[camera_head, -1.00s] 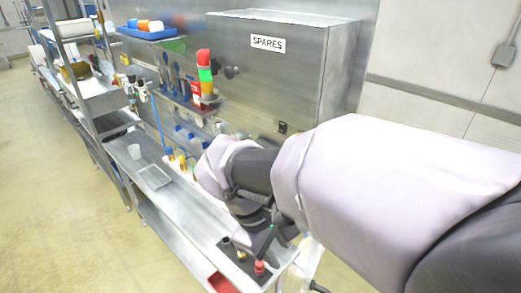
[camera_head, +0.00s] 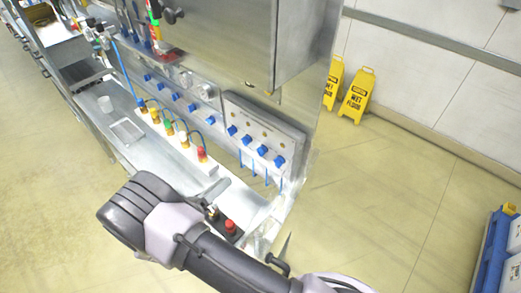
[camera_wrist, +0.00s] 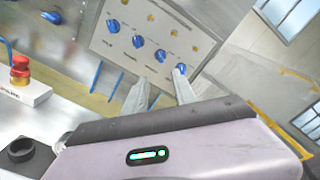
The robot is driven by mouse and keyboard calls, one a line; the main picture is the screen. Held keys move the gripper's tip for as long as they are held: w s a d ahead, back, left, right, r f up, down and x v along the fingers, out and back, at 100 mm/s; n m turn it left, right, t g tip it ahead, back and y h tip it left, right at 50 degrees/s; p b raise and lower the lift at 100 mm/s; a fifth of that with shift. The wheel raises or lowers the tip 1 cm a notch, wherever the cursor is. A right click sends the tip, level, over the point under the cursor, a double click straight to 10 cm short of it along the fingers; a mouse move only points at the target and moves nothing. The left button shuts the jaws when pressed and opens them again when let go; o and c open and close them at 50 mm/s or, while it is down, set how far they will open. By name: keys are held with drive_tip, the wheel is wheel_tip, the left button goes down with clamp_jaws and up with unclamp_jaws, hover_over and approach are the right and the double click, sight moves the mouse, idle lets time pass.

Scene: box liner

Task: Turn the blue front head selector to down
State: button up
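Several blue selector knobs sit in a row on a pale control panel, such as this blue selector (camera_head: 262,150) in the head view. The wrist view shows them closer, with one blue selector (camera_wrist: 138,41) near the panel's middle and the rightmost one (camera_wrist: 180,69) just beyond my right fingertip. The labels are too small to read, so I cannot tell which is the front head selector or its setting. My gripper (camera_wrist: 160,77) points at the panel, its two fingers apart with nothing between them. Whether the right finger touches the rightmost knob is unclear.
A row of coloured fittings (camera_head: 183,137) stands on the shelf left of the panel. A red button (camera_head: 230,226) sits near my arm and a red-and-yellow fitting (camera_wrist: 20,70) at left in the wrist view. Yellow wet-floor signs (camera_head: 357,95) stand beyond the machine.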

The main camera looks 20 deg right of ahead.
sight(259, 154)
drive_tip(key=p+x, duration=0.2)
drive_tip(key=x, duration=1.3)
drive_tip(key=shift+w+d, duration=0.15)
drive_tip(key=shift+d, duration=0.25)
clamp_jaws()
